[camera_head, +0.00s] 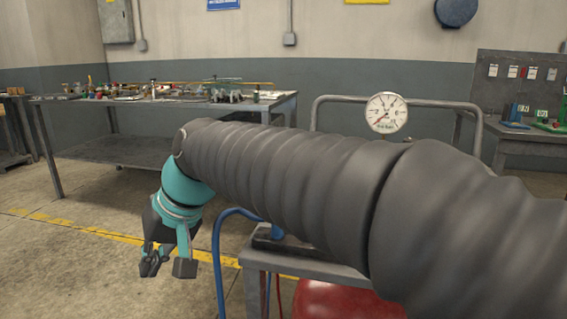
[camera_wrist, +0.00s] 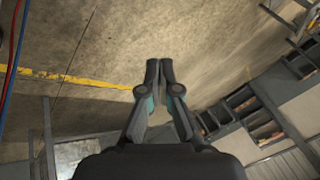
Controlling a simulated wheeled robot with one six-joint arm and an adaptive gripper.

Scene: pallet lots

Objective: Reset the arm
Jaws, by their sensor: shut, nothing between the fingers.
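My gripper (camera_head: 165,266) hangs at the end of my arm, which stretches across the head view from the right in a dark ribbed sleeve. Its wrist is teal and its fingers point downward over the concrete floor. In the wrist view my gripper (camera_wrist: 159,68) has its two fingertips together, with nothing between them. Bare floor lies beyond the tips.
A workbench (camera_head: 60,98) with tools stands behind at the left. A metal cart (camera_head: 262,262) with a pressure gauge (camera_head: 386,113), a blue hose (camera_head: 217,265) and a red tank (camera_head: 345,302) stands close behind my arm. Open floor lies around the gripper.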

